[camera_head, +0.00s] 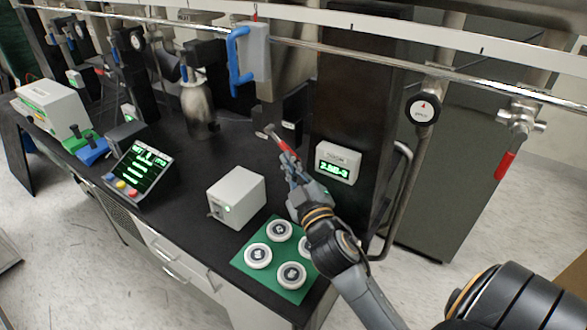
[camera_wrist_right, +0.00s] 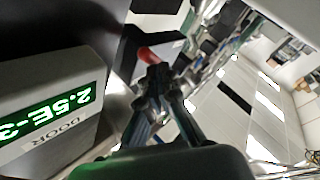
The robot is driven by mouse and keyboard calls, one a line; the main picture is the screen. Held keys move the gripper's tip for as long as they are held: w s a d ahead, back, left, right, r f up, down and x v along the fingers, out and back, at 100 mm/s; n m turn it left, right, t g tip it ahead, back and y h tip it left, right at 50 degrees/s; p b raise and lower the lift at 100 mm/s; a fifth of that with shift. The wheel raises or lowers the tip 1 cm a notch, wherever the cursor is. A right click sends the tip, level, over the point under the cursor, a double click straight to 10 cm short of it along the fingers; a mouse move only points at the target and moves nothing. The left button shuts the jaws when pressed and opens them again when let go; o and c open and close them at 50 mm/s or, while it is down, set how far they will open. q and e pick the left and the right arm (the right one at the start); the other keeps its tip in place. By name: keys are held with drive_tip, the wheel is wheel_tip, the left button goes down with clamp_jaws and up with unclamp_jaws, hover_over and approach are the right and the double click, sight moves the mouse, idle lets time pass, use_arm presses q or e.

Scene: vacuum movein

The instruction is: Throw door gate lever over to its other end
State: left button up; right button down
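The door gate lever (camera_head: 277,138) has a red grip and a pale end. It sticks out by the dark block at the front of the tall black column. My right gripper (camera_head: 289,162) reaches up to it from below right, its fingertips at the red grip. In the right wrist view the fingers (camera_wrist_right: 156,78) come together at the lever's red end (camera_wrist_right: 148,54), which shows just beyond them. The fingers look shut on it, and they hide part of the grip. The lever's pivot is not clear. My left gripper is not in view.
A DOOR readout (camera_head: 337,163) stands close right of the gripper. A white box (camera_head: 236,197) and a green mat (camera_head: 244,264) with several round white pieces are nearby. A metal rail (camera_head: 370,58) crosses above. A bent grey handle (camera_head: 398,205) stands to the right.

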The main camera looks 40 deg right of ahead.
drive_tip(key=w+a+f+m+t+h+b, duration=0.1)
drive_tip(key=w+f+b, duration=0.3)
drive_tip(key=b, duration=0.2)
drive_tip(key=shift+a+f, duration=0.15)
drive_tip(key=shift+a, duration=0.15)
idle(0.3)
idle(0.4)
